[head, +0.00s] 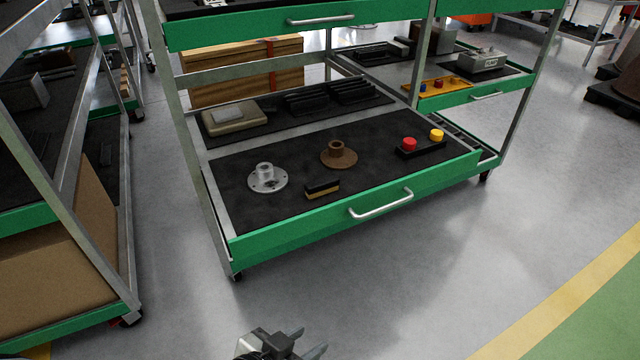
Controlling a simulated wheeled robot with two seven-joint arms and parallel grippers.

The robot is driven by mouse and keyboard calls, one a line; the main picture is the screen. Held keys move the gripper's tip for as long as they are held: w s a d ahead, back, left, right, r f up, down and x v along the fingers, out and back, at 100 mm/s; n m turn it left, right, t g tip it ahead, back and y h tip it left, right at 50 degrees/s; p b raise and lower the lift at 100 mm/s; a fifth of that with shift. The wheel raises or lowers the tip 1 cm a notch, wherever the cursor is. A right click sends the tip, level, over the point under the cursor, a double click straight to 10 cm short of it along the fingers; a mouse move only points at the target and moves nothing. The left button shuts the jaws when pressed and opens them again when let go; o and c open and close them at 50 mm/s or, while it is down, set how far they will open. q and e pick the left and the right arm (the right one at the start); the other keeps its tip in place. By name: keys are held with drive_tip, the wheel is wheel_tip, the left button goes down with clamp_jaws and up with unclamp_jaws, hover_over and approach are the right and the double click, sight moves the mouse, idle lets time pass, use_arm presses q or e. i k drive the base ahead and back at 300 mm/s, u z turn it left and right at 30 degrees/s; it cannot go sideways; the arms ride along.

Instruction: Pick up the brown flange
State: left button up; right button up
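The brown flange (338,155) stands upright, hub up, on the dark mat of the pulled-out green drawer (330,218). A silver flange (267,178) of similar shape lies to its left. My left gripper (311,340) is at the bottom edge of the head view, in front of and well apart from the drawer. Its two fingers are spread with nothing seen between them; the rest of it is partly cut off. My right gripper is not in view.
A black and yellow block (322,189) lies in front of the flanges. A black holder with a red knob (409,145) and a yellow knob (436,135) is to the right. The shelf above has a green drawer front (300,24). The floor in front is clear.

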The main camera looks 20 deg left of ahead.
sight(337, 157)
drive_tip(key=z, duration=4.25)
drive_tip(key=i, duration=0.1)
drive_tip(key=u, duration=3.15)
drive_tip(key=i, duration=1)
drive_tip(key=u, duration=0.35)
